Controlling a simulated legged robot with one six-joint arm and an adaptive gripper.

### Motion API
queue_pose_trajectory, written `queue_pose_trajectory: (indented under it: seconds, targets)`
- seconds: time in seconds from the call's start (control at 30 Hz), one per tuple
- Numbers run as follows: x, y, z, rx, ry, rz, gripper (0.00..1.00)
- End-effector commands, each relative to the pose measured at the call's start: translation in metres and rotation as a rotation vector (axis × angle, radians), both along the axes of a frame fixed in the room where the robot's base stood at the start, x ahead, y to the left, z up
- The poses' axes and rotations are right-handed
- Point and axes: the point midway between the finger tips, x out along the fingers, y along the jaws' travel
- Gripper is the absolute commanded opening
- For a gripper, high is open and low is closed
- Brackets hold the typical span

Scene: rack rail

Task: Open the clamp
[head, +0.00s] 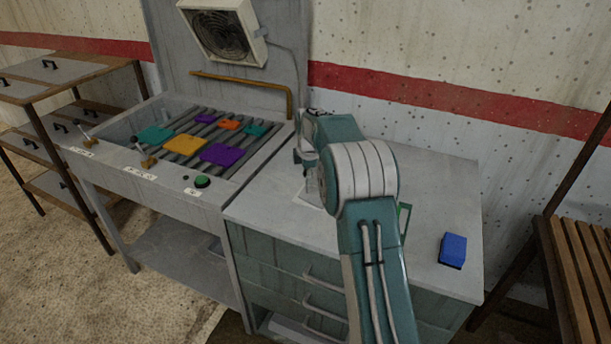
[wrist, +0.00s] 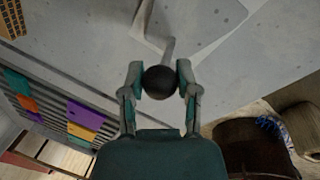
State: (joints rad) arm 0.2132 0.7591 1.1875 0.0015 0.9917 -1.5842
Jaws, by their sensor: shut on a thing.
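The clamp shows in the wrist view as a grey lever (wrist: 168,47) ending in a round black knob (wrist: 159,82), above a light plate (wrist: 203,22) on the grey worktop. My gripper (wrist: 160,78) is shut on the black knob, with one finger on each side of it. In the head view my gripper (head: 300,155) is at the left end of my arm, over the worktop. My arm hides most of the clamp there, and only part of the light plate (head: 311,193) shows. I cannot tell the clamp's jaw position.
The grey worktop (head: 440,195) carries a blue block (head: 453,250) at its right and a green frame (head: 404,217) partly behind my arm. To the left is a roller tray with coloured plates (head: 184,145), small levers and a green button (head: 202,182). A wooden bench (head: 580,260) stands at right.

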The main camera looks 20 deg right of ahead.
Motion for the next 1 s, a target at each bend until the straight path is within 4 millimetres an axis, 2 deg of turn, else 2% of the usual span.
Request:
queue_pose_trajectory:
  seconds: [0.17,0.2,0.27,0.7,0.87,1.0]
  targets:
    - [-0.003,0.001,-0.002,0.010,0.011,0.000,0.00]
    - [-0.002,0.002,-0.002,0.008,0.011,0.000,0.50]
    - [-0.001,0.003,-0.001,0.005,0.010,0.000,0.76]
    - [-0.002,0.005,0.003,0.003,0.009,0.001,0.76]
    - [-0.006,0.006,0.025,0.003,0.005,0.000,0.76]
    - [-0.011,0.009,0.055,0.001,0.005,0.001,0.76]
